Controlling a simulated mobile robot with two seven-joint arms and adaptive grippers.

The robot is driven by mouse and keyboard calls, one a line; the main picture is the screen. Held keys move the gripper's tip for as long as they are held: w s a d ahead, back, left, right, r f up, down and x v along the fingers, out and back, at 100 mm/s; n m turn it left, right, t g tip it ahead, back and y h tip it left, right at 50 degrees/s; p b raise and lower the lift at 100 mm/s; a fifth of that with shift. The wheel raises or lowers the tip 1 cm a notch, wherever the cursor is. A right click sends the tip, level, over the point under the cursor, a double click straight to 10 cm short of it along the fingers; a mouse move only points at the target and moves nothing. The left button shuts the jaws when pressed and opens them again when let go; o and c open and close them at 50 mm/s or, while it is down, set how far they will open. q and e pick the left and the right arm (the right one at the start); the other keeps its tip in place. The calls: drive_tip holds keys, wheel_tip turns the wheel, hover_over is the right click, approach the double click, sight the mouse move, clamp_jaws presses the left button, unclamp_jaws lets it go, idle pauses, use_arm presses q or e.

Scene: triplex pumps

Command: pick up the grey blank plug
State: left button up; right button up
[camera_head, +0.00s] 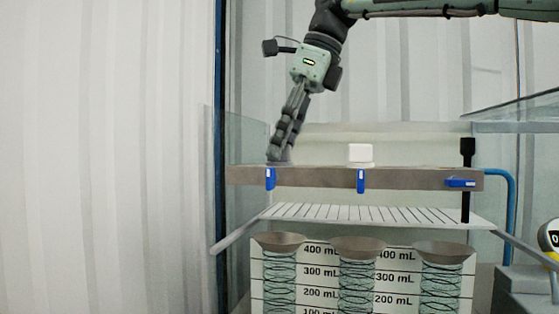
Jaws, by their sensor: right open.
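My right gripper (281,150) reaches down from the upper right to the left end of the brown-grey bar. Its fingers are seen nearly edge-on, and the jaws are open. A small grey piece, which looks like the grey blank plug (280,159), shows at the fingertips on top of the bar, mostly hidden by them. I cannot tell whether the fingers touch it. A white block-like plug (360,153) stands upright on the bar to the right of the gripper. My left gripper is not in view.
The bar (420,179) carries blue levers (361,181). A black upright handle (467,155) stands at its right end. Below are a white slatted rack (380,214) and several funnel-topped measuring tubes (357,248). Clear panels flank the bar at the left and upper right.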

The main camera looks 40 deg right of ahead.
clamp_jaws()
drive_tip(key=shift+r, duration=0.4)
drive_tip(key=r, duration=0.3)
drive_tip(key=shift+s+a+r, duration=0.1)
drive_tip(key=shift+a+r, duration=0.1)
drive_tip(key=shift+r, duration=0.2)
drive_tip(key=s+a+r, duration=0.6)
drive_tip(key=s+a, duration=0.1)
drive_tip(key=a, duration=0.1)
drive_tip(key=shift+a+r, duration=0.2)
drive_tip(key=shift+a, duration=0.15)
